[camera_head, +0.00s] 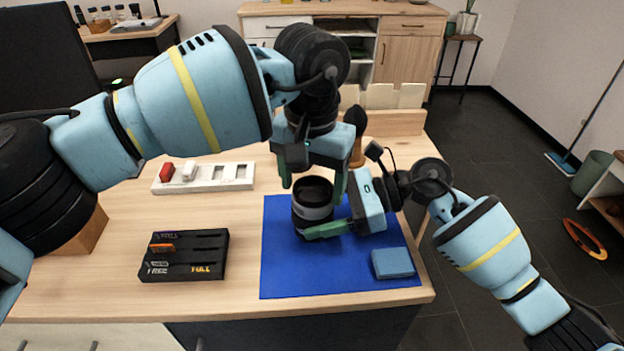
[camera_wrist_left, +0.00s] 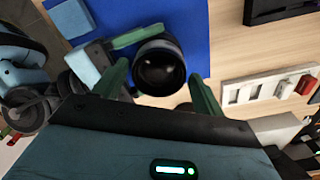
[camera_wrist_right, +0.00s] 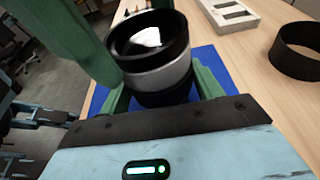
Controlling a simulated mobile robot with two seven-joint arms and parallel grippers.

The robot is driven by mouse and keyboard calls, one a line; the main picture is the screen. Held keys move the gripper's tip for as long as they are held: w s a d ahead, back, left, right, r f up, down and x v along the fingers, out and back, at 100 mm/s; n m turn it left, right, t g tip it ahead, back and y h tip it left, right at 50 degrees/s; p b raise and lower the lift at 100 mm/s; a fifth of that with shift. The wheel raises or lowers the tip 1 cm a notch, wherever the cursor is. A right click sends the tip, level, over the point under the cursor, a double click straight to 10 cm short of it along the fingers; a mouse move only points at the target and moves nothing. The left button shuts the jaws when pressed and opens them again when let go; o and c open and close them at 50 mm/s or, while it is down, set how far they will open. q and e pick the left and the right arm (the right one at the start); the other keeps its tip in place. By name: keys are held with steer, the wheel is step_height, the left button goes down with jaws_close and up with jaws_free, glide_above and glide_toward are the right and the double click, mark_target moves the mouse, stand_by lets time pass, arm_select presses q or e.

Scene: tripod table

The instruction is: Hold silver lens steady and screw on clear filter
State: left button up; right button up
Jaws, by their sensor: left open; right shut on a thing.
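The lens (camera_head: 312,212), black with a silver band, stands upright on the blue mat. My right gripper (camera_head: 322,226) is shut on it from the right, around its lower body. My left gripper (camera_head: 313,186) is above the lens, pointing down and open. Its fingers are on either side of the lens's top rim, with gaps visible in the left wrist view (camera_wrist_left: 162,85). Glass inside a black rim shows at the lens top in the right wrist view (camera_wrist_right: 148,40). I cannot tell whether the clear filter is a separate ring there.
A blue block (camera_head: 392,263) lies on the mat's (camera_head: 285,275) near right corner. A black slotted tray (camera_head: 183,255) and a white slotted tray (camera_head: 205,178) with red and white pieces stand left. A black ring (camera_wrist_right: 295,50) stands on the table.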

arm_select(q)
steer(key=shift+n, duration=0.7)
steer(key=shift+d+n, duration=0.1)
steer(key=shift+n, duration=2.8)
steer(key=shift+c, duration=0.2)
steer(key=c, duration=0.8)
steer(key=shift+c, duration=0.2)
